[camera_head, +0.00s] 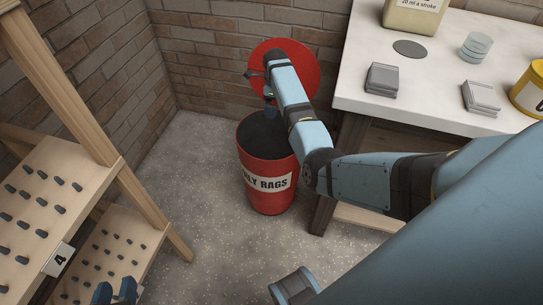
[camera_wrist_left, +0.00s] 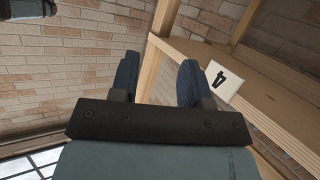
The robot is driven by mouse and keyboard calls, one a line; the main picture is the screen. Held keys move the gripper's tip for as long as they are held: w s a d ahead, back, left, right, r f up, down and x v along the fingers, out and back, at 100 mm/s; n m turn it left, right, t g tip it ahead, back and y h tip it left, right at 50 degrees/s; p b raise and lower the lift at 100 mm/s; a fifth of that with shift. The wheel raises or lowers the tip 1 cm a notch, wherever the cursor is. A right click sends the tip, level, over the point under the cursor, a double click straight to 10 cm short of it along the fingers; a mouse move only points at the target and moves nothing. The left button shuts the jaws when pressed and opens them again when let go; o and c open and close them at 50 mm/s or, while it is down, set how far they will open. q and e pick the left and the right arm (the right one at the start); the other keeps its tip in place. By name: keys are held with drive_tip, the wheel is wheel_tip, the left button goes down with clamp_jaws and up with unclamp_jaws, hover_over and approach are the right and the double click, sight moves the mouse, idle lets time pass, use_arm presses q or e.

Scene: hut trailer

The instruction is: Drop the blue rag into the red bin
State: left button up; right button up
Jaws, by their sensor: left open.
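The red bin (camera_head: 265,195) stands on the floor with "ILY RAGS" readable on its label. Its top is open and its inside is dark. A round red lid (camera_head: 305,75) is raised behind it, partly covered by my right arm. My right gripper (camera_head: 269,97) is above the bin's opening, mostly hidden by its own wrist; I cannot tell its jaws. My left gripper (camera_head: 117,292) is at the bottom left, open and empty, by the pegged rack; its spread blue fingers show in the left wrist view (camera_wrist_left: 155,80). I cannot make out the blue rag.
A wooden rack (camera_head: 85,165) with pegs and a "4" card (camera_head: 58,258) is at left. A white table (camera_head: 425,110) at right holds grey blocks (camera_head: 381,79), a yellow can (camera_head: 529,92) and a jug (camera_head: 416,16). Brick walls close the back. Floor left of the bin is clear.

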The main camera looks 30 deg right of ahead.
use_arm(q)
drive_tip(key=shift+s+a+f+g+y+p, duration=0.25)
drive_tip(key=shift+s+a+f+g+p, duration=0.15)
drive_tip(key=shift+f, duration=0.2)
drive_tip(key=shift+s+a+f+g+y+p, duration=0.25)
drive_tip(key=shift+f+g+p, duration=0.15)
drive_tip(key=shift+f, duration=0.15)
use_arm(e)
wheel_tip(320, 180, up, 7)
